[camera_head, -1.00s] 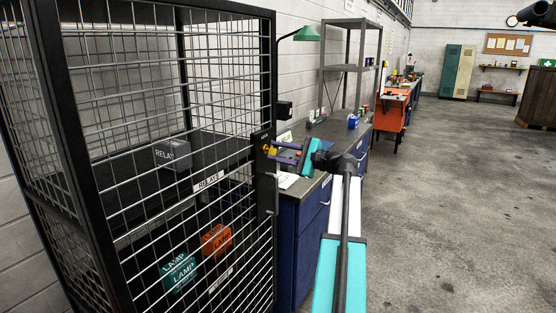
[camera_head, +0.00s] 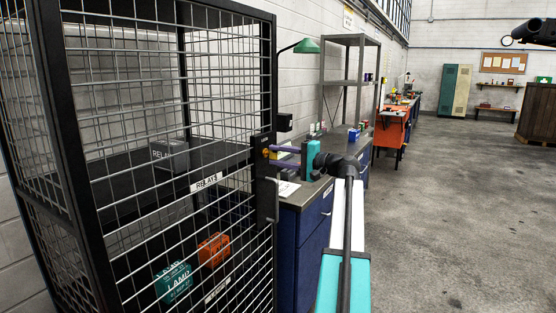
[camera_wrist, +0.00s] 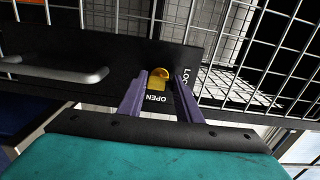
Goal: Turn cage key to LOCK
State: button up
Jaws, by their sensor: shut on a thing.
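The yellow cage key (camera_wrist: 158,82) sits in the black lock plate (camera_wrist: 115,45) on the cage door. In the wrist view the word OPEN lies beside the key on the gripper's side, and LOCK, partly hidden by a finger, lies to the right. I cannot tell exactly which mark the key points at. My gripper (camera_wrist: 161,77) is shut on the key, with one purple finger on each side. In the head view my gripper (camera_head: 284,156) reaches in from the right to the key (camera_head: 266,152), and its teal body stands upright.
The cage door (camera_head: 190,110) is black-framed wire mesh, with a handle (camera_wrist: 60,74) beside the lock. Inside are a RELAY box (camera_head: 170,155), a teal LAMP box (camera_head: 178,282) and an orange box (camera_head: 214,250). A blue workbench (camera_head: 305,240) stands behind the arm. Open floor (camera_head: 450,200) lies right.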

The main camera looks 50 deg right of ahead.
dwell(0.3)
jog(key=o, duration=1)
jog(key=shift+o, duration=0.2)
jog(key=v, duration=1.3)
jog(key=shift+s+b, duration=0.3)
jog(key=shift+s, duration=0.1)
jog(key=shift+f, duration=0.1)
